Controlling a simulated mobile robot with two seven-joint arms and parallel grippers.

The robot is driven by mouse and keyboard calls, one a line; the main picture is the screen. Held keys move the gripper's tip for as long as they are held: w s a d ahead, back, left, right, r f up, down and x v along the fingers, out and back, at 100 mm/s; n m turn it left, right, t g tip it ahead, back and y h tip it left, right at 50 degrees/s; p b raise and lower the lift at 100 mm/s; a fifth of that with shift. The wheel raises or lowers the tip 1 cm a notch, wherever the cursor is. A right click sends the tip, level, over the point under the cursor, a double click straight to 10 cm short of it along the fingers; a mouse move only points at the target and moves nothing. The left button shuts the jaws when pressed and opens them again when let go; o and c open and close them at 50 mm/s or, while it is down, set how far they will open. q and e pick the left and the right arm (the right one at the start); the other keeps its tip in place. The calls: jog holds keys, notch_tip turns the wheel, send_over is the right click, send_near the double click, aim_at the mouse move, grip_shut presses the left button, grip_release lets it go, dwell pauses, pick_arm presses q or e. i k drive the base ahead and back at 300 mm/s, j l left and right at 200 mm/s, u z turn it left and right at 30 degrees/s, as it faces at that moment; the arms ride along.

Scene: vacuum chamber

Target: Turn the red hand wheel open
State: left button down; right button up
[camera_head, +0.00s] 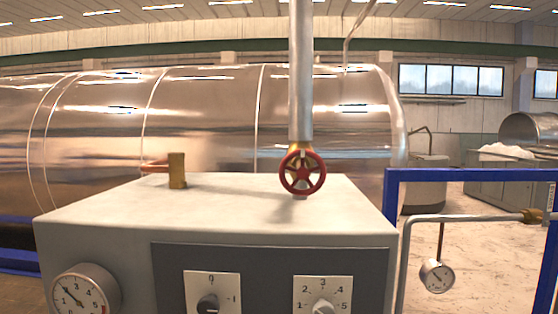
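The red hand wheel (302,151) is at the middle right of the head view, a small spoked ring facing me. It sits on a brass valve body just above the top of the grey cabinet (110,205). A vertical grey pipe (301,70) comes down to the valve from above. From this picture I cannot tell how far the valve is turned. Neither of my grippers shows in the head view, and nothing is seen touching the wheel.
A brass block (177,170) with a reddish lever stands on the cabinet top. A gauge (84,294) and two knobs are on the cabinet front. A large shiny tank (210,110) lies behind. A blue frame (470,175) and another gauge (437,276) are at right.

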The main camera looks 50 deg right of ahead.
aim_at(302, 172)
jog(key=k+l+u, duration=0.3)
jog(key=l, duration=0.15)
jog(key=k+l+u, duration=0.5)
jog(key=k+l, duration=0.6)
jog(key=l, duration=0.1)
